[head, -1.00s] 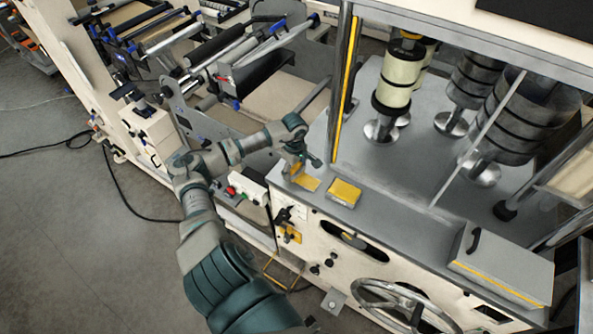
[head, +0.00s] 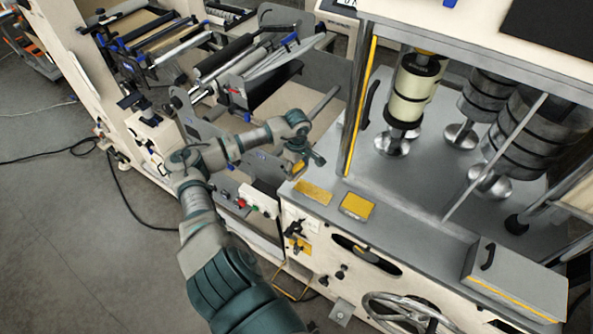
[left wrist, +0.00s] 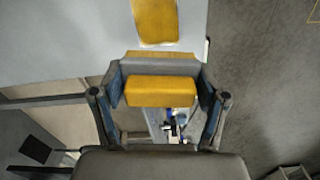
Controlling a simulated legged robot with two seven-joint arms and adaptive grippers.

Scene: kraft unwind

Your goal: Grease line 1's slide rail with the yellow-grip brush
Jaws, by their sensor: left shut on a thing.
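My left gripper (head: 300,160) is just off the left corner of the grey machine top. It is shut on the yellow-grip brush, whose yellow part (head: 298,167) shows small below the fingers. In the left wrist view the yellow grip (left wrist: 160,91) lies crosswise between the two fingertips (left wrist: 160,88), with a grey part behind it. The brush looks apart from the machine top. Bristles are not clear. I cannot tell which part is line 1's slide rail. My right gripper is not in view.
A flat yellow patch (head: 312,193) and a yellow-topped block (head: 357,206) are on the machine's front ledge. A yellow-striped upright (head: 360,105) stands behind them. Rollers (head: 225,55) fill the frame at back left. A handwheel (head: 400,313) is at the front. Open floor lies left.

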